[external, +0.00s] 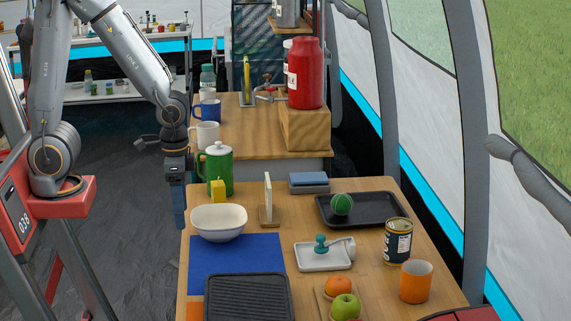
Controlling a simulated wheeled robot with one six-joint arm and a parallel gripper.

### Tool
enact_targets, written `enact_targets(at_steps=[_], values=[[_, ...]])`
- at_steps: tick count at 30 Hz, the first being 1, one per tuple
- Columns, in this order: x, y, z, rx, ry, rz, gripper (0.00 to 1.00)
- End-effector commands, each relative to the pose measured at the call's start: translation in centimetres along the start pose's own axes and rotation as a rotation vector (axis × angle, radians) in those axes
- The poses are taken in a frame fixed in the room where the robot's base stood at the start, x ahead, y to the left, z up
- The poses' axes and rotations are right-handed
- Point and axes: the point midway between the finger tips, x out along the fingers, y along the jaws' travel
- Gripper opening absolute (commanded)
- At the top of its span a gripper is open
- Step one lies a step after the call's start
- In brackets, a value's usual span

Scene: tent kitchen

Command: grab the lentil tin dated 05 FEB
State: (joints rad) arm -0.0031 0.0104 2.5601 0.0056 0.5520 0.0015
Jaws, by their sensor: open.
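A dark-labelled tin (398,241) with a bare metal rim stands upright at the right side of the near wooden table. Its label print is too small to read, so I cannot tell its contents or date. My gripper (179,207) points down at the table's left edge, beside the green pot and white bowl. It is open and empty, seen edge-on, far to the left of the tin.
An orange mug (416,282) stands just in front of the tin, and a black tray (364,210) with a green ball lies behind it. A white dish (323,257), white bowl (219,222) and green pot (217,170) stand between. The blue mat (237,254) is mostly bare.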

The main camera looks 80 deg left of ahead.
Motion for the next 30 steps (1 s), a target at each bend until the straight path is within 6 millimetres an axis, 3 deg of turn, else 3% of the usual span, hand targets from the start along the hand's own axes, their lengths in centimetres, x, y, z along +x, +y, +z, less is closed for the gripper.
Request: enact_targets(at_steps=[3,5,13,17,20,30], values=[[0.0,0.0,0.0,0.0,0.0,0.0,0.69],[0.0,0.0,0.0,0.0,0.0,0.0,0.79],[0.0,0.0,-0.1,0.0,0.0,0.0,0.79],[0.2,0.0,-2.5,-0.002,0.014,-0.001,0.79],[0.5,0.1,-7.4,-0.007,0.044,-0.004,0.79],[2.2,0.7,-30.8,-0.041,0.197,-0.014,0.79]])
